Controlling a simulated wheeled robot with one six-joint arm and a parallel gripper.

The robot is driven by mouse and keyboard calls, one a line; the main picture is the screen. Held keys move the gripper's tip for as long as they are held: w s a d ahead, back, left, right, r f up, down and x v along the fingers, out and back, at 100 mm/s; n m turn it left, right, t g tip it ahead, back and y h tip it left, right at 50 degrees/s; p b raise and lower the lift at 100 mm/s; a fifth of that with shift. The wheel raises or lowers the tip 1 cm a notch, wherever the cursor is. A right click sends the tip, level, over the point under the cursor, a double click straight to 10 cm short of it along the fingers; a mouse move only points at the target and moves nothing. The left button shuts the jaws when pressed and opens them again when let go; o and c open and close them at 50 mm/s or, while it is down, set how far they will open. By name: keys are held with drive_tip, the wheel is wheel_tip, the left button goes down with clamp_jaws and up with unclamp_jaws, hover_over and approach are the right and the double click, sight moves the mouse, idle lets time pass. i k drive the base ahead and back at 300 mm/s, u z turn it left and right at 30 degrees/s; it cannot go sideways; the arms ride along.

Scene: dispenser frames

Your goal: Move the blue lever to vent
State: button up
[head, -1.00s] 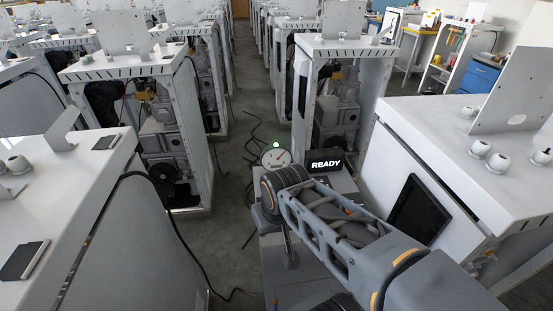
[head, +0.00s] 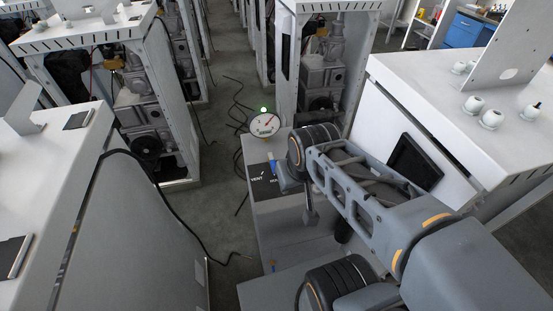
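The blue lever (head: 272,160) is a small upright blue piece on a dark panel (head: 262,190) on top of a grey box, in the middle of the head view. The white word VENT is on the panel's left part; a second label to its right is mostly covered. My arm's wrist is just right of the lever. A grey part of my arm's end (head: 288,180) is close beside the lever; I cannot tell whether it touches. My fingertips are not clearly visible, so their opening is unclear. The lower part of the lever is partly hidden.
A round white gauge (head: 265,124) with a red needle stands behind the panel, with a lit green lamp (head: 264,109) above it. White cabinets flank the box on both sides. Black cables (head: 238,105) lie on the grey floor, which is open at the left of the box.

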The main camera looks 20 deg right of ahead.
sight(272, 161)
drive_tip(key=z, duration=0.05)
drive_tip(key=k, duration=1.05)
drive_tip(key=u, duration=0.7)
drive_tip(key=i, duration=1.2)
drive_tip(key=z, duration=0.8)
